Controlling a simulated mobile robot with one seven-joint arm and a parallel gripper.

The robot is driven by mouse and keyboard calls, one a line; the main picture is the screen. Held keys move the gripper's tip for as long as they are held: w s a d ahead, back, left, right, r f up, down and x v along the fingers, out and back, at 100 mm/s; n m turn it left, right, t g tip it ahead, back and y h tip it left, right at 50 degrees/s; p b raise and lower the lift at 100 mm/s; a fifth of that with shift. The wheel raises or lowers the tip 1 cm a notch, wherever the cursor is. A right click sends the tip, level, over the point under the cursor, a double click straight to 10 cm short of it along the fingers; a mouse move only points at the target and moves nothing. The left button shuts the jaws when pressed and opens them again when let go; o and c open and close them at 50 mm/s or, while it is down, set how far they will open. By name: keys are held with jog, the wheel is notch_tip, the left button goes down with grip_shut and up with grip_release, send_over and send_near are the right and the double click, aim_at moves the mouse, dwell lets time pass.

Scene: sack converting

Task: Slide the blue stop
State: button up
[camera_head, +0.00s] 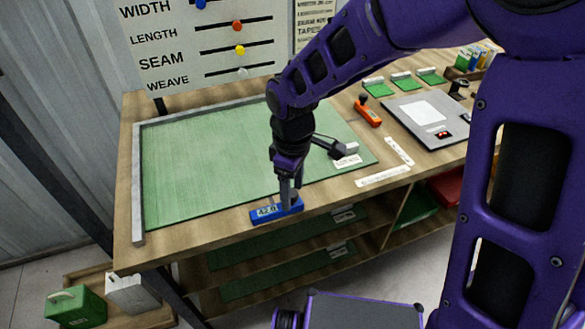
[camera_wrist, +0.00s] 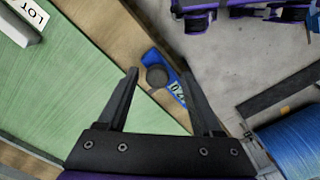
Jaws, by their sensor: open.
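The blue stop (camera_head: 265,214) is a flat blue block with a number label. It lies at the front edge of the wooden table, just in front of the green mat (camera_head: 200,170). In the wrist view, the blue stop (camera_wrist: 177,91) has a round dark knob (camera_wrist: 157,76) at one end. My gripper (camera_head: 290,197) points down over the block's right end. Its fingers are open in the wrist view (camera_wrist: 160,73), with the knob showing between the fingertips. I cannot tell whether the fingers touch the knob or how far down they reach around it.
A grey rail (camera_head: 138,190) borders the mat's left side. A slider board (camera_head: 205,40) stands at the back. An orange tool (camera_head: 368,112) and a grey panel (camera_head: 428,118) lie on the right. A green container (camera_head: 76,307) sits below left. The mat's left part is clear.

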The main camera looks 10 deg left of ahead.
notch_tip(320, 180, up, 17)
jog(key=p, duration=0.3)
